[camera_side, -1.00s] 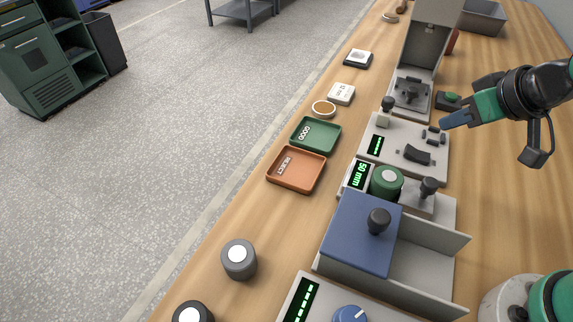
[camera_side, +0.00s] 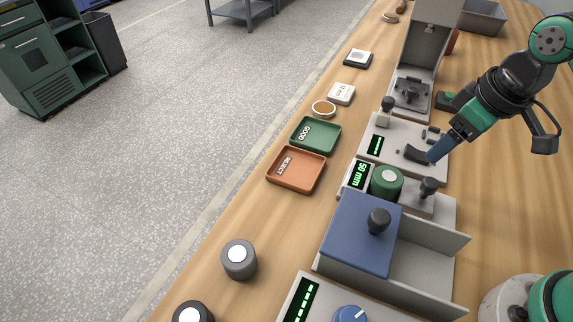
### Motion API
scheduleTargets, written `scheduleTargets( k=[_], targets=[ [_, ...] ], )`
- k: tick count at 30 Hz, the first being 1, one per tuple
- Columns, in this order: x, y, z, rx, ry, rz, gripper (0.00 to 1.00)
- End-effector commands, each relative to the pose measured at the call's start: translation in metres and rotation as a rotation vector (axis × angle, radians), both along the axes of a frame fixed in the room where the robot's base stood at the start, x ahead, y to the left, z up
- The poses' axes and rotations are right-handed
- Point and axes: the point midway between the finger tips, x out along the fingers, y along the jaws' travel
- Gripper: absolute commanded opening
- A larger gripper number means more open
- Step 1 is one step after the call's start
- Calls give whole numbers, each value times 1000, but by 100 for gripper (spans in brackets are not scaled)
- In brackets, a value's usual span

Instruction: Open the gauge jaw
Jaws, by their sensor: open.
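The gauge (camera_side: 412,201) is a light grey block with a lit green display (camera_side: 359,174) reading "50 mm". A green cylinder with a pale top (camera_side: 386,181) sits on it beside the display. To its right a black knob (camera_side: 429,187) stands upright on the gauge, apparently on the jaw. My gripper (camera_side: 431,160) points down and left, its blue fingers just above and behind the knob as seen here, apart from it. It looks empty and is open. The fingers overlap the panel behind, and their gap is hard to see.
A grey panel (camera_side: 384,152) with a dark curved part (camera_side: 415,154) lies behind the gauge. A blue-lidded box (camera_side: 357,232) with a black knob stands in front. Green GOOD (camera_side: 328,138) and orange REJECT (camera_side: 305,182) trays lie left. The table's right side is mostly bare.

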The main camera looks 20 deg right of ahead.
Motion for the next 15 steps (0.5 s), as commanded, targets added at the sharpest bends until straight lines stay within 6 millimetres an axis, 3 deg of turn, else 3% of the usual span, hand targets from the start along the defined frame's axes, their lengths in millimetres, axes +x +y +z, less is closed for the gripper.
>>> scheduleTargets(
  k=[6,15],
  targets=[
    [-12,9,-9,-44,241,205,65],
    [-14,9,-31,-46,268,228,65]
  ],
)
